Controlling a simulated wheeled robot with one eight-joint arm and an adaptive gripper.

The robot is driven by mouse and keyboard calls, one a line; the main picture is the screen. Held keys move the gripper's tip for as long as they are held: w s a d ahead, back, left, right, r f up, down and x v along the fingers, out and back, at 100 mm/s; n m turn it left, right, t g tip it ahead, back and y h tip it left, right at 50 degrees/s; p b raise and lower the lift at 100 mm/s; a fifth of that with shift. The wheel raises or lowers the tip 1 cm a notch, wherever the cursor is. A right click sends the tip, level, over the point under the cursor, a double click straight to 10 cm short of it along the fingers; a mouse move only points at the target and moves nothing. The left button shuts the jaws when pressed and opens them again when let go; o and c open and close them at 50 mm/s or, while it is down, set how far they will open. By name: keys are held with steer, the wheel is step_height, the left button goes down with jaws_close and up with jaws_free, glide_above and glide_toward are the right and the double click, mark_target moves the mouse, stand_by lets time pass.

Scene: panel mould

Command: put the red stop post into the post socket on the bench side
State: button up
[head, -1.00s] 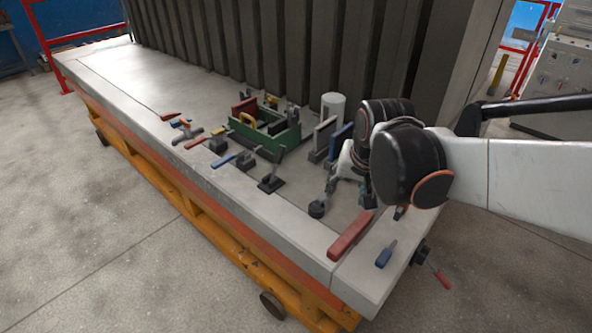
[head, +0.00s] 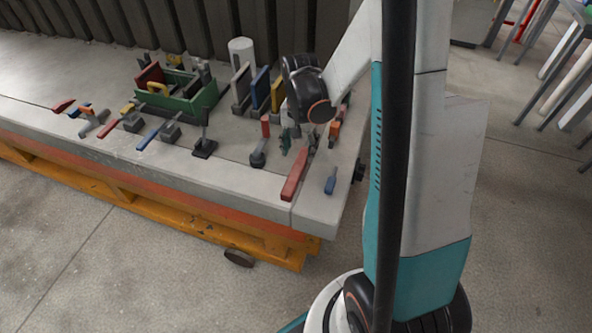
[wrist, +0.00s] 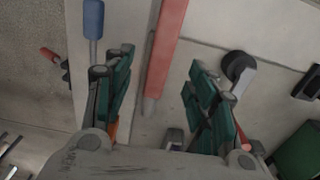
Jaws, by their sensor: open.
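A long red bar (head: 295,173), which I take for the red stop post, lies on the bench top near its front right corner. In the wrist view, the bar (wrist: 167,40) points toward my gripper (wrist: 160,98). Its narrow end reaches between the open green fingers, apart from both; the height gap cannot be told. In the head view my gripper (head: 299,138) is just behind the bar. A dark fitting (head: 358,170) on the bench's right side may be the post socket. It also shows in the wrist view (wrist: 66,71); its opening cannot be seen.
A blue-handled tool (head: 330,181) lies right of the bar. A green toolbox (head: 205,100), several clamps and upright plates (head: 260,88) crowd the bench behind. Bare bench (head: 230,187) lies front left.

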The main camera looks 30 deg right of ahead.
mark_target(298, 167)
step_height(298, 167, down, 9)
steer(key=b, duration=0.3)
steer(key=shift+w+a, duration=0.15)
jaws_close()
